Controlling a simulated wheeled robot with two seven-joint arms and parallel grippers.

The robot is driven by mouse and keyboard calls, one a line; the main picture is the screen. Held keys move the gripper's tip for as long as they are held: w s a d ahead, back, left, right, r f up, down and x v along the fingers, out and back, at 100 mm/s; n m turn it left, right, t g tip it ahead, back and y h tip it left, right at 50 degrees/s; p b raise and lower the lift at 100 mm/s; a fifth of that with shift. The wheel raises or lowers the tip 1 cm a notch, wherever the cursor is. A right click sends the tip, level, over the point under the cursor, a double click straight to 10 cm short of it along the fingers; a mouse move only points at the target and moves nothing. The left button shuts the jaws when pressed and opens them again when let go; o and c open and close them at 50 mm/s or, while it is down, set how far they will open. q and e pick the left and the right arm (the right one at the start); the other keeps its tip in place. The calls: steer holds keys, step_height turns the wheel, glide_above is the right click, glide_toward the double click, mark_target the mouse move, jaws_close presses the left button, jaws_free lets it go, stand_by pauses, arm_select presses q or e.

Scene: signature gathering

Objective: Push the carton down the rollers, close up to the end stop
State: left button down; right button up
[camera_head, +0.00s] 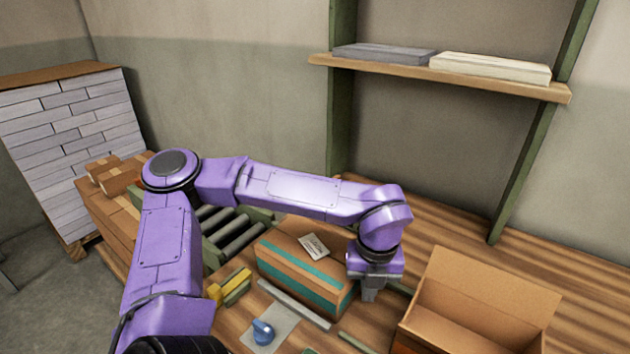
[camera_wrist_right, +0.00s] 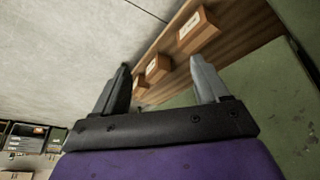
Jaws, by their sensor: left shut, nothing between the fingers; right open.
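The brown carton (camera_head: 297,275) has a teal band and a white label on top. It sits in the middle of the bench in the head view, at the near right end of the rollers (camera_head: 236,236). My left gripper (camera_head: 370,293) is shut and empty, pointing down at the carton's right end. I cannot tell whether it touches the carton. My left arm crosses over the rollers and hides part of them. I cannot make out the end stop. My right gripper (camera_wrist_right: 160,66) is open and empty in the right wrist view, away from the carton.
An open empty box (camera_head: 480,300) stands at the right on the bench. A blue-knobbed tool (camera_head: 263,331) and a yellow object (camera_head: 230,287) lie in front of the carton. Brown boxes (camera_head: 112,175) are at the left. A shelf (camera_head: 440,75) hangs above the back.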

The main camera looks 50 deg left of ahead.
mark_target(289, 245)
arm_select(q)
steer(key=shift+a+r, duration=0.15)
steer(key=shift+a, duration=0.15)
steer(key=s+a+p, duration=0.1)
steer(key=a+p, duration=0.4)
steer(key=a, duration=0.1)
steer(key=s+a+p, duration=0.2)
steer(key=a+p, duration=0.4)
steer(key=s+a+p, duration=0.1)
steer(key=a+p, duration=0.4)
steer(key=a, duration=0.1)
steer(key=shift+s+p, duration=0.25)
steer(key=shift+p, duration=0.05)
steer(key=shift+s+a, duration=0.1)
steer(key=shift+a, duration=0.15)
steer(key=shift+a+f, duration=0.2)
